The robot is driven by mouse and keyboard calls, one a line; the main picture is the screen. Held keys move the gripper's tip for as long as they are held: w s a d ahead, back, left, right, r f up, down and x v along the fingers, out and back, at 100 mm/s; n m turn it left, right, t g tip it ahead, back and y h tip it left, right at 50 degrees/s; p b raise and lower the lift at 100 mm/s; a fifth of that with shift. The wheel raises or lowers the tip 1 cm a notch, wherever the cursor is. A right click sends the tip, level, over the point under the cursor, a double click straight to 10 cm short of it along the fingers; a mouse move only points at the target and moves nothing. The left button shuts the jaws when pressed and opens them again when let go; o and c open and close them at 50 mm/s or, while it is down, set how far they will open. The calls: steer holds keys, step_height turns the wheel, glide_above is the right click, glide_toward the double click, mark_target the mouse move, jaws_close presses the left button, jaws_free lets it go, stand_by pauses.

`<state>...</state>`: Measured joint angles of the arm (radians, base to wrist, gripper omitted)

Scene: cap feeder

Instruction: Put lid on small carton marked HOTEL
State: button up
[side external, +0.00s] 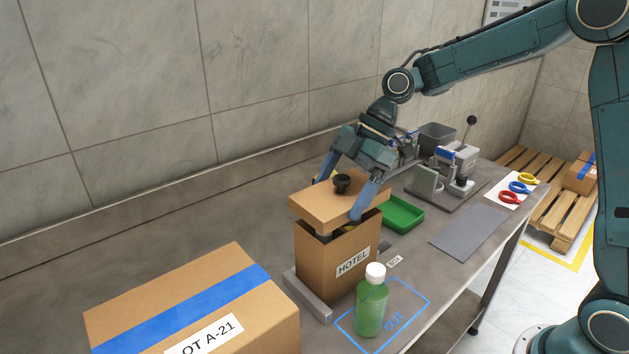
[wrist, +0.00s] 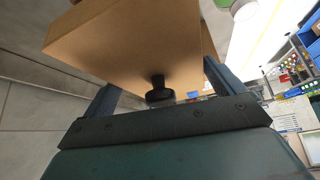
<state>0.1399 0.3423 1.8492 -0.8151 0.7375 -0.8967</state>
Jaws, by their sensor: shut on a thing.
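The small brown carton marked HOTEL (side external: 345,263) stands upright on the bench, against a low grey stop. Its brown lid (side external: 330,205), with a black knob (side external: 342,183) on top, is just above the carton's open top. A dark gap shows between lid and rim at the front, and the lid looks slightly askew to the carton. My gripper (side external: 340,195) is shut on the lid, its fingers on opposite sides. In the wrist view the lid (wrist: 125,35) and knob (wrist: 159,90) lie between the fingers. I cannot tell whether the lid touches the rim at the back.
A green bottle with a white cap (side external: 371,308) stands close in front of the carton, at the blue OUT outline (side external: 420,290). A large taped carton (side external: 190,300) is at front left. A green tray (side external: 402,213) and a grey fixture (side external: 455,165) are behind right.

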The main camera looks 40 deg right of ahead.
steer(key=shift+f, duration=0.25)
steer(key=shift+f, duration=0.35)
steer(key=shift+f, duration=0.2)
stand_by(0.4)
steer(key=shift+f, duration=0.9)
steer(key=shift+f, duration=0.4)
stand_by(0.3)
steer(key=o, duration=0.6)
steer(key=shift+r, duration=0.15)
